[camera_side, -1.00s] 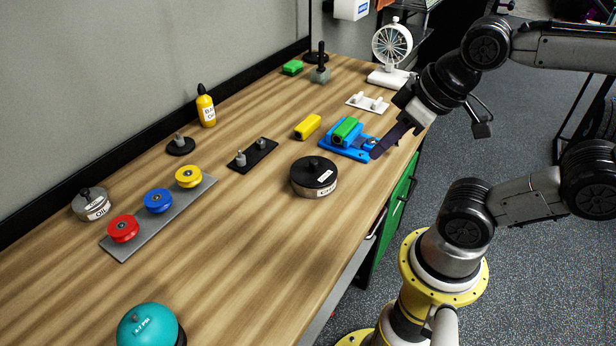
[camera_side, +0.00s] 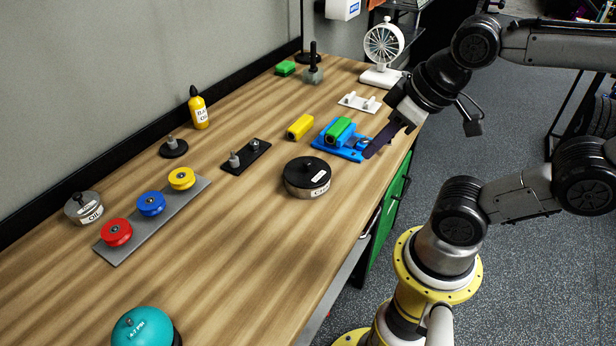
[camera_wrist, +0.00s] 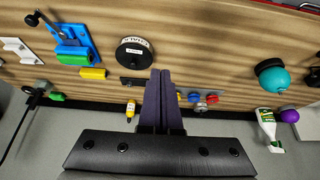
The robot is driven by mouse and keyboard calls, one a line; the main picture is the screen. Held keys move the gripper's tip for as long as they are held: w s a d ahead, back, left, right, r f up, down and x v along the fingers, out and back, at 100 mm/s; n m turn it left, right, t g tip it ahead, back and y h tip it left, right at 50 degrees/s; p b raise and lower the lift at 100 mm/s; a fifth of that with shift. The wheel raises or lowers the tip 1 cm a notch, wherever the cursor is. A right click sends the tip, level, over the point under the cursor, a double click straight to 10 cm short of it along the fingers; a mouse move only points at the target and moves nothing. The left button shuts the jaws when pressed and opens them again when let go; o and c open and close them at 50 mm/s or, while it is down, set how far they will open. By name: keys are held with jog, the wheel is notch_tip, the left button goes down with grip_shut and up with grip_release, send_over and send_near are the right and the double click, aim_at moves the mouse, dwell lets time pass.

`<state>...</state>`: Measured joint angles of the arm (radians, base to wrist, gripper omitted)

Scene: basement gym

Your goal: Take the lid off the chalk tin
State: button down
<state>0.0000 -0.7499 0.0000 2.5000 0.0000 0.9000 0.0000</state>
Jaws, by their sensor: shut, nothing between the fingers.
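The chalk tin (camera_side: 292,186) is a round metal tin on the bench, with a white label whose visible letters start with C. The lid also shows in the wrist view (camera_wrist: 128,54), up and left of the fingers. My gripper (camera_side: 371,152) has dark purple fingers, shut together and empty. In the side view it is right of the tin and apart from it, close to the blue fixture. In the wrist view the shut fingers (camera_wrist: 160,74) point up the picture.
The blue fixture (camera_side: 330,148) with a green block stands between gripper and back wall. Bare bench lies in front of the tin.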

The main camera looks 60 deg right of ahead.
jog(key=c, duration=0.6)
grip_release()
jog(key=w+d+r+m+g, duration=0.2)
jog(key=w+r+m, duration=0.4)
jog(key=m, duration=0.6)
jog(key=m+g+h, duration=0.1)
jog(key=m+g, duration=0.3)
jog(key=m, duration=0.2)
send_over(307, 162)
jog(key=f, duration=1)
jog(key=a+f, duration=0.1)
jog(key=f, duration=0.4)
jog(key=shift+w+f, duration=0.3)
jog(key=shift+f, duration=0.1)
jog(key=shift+s+d+f, duration=0.1)
jog(key=shift+d+f, duration=0.05)
jog(key=shift+f, duration=0.75)
jog(key=shift+s+d+f, duration=0.1)
jog(key=shift+d+f, duration=0.05)
jog(key=shift+f, duration=0.7)
jog(key=shift+s+d+f, duration=0.1)
jog(key=shift+d+f, duration=0.05)
jog(key=shift+f, duration=0.75)
